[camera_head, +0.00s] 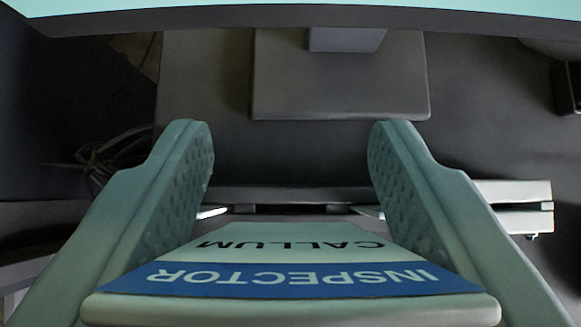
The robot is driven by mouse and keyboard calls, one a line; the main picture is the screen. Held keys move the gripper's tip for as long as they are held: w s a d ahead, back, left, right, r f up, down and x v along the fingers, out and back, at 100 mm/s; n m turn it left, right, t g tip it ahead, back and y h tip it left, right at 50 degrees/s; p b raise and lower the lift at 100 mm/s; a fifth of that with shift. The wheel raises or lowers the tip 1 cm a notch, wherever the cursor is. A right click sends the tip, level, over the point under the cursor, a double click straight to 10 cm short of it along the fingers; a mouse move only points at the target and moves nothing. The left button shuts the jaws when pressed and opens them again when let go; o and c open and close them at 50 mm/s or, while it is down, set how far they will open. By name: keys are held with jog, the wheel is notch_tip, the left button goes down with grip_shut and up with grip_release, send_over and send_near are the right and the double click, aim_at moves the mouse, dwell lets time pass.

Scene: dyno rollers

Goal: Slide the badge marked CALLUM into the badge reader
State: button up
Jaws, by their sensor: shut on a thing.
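My gripper (290,140) shows with one finger on each side of the picture and is shut on the CALLUM badge (285,281). The badge lies flat between the fingers, close to the camera. It is pale, with a blue band reading INSPECTOR, and its lettering is upside down in this view. Its far end narrows away from me toward a dark gap below the desk edge. I cannot clearly make out the badge reader. The badge and fingers hide part of the area ahead.
A monitor (300,18) spans the top, its stand base (340,85) on a dark grey surface. Thin dark cables (95,165) tangle at left. A pale stacked slab (515,205) lies behind the right finger. A small black box (567,88) is at far right.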

jog(key=shift+r, duration=1.55)
jog(key=shift+d+f, duration=0.1)
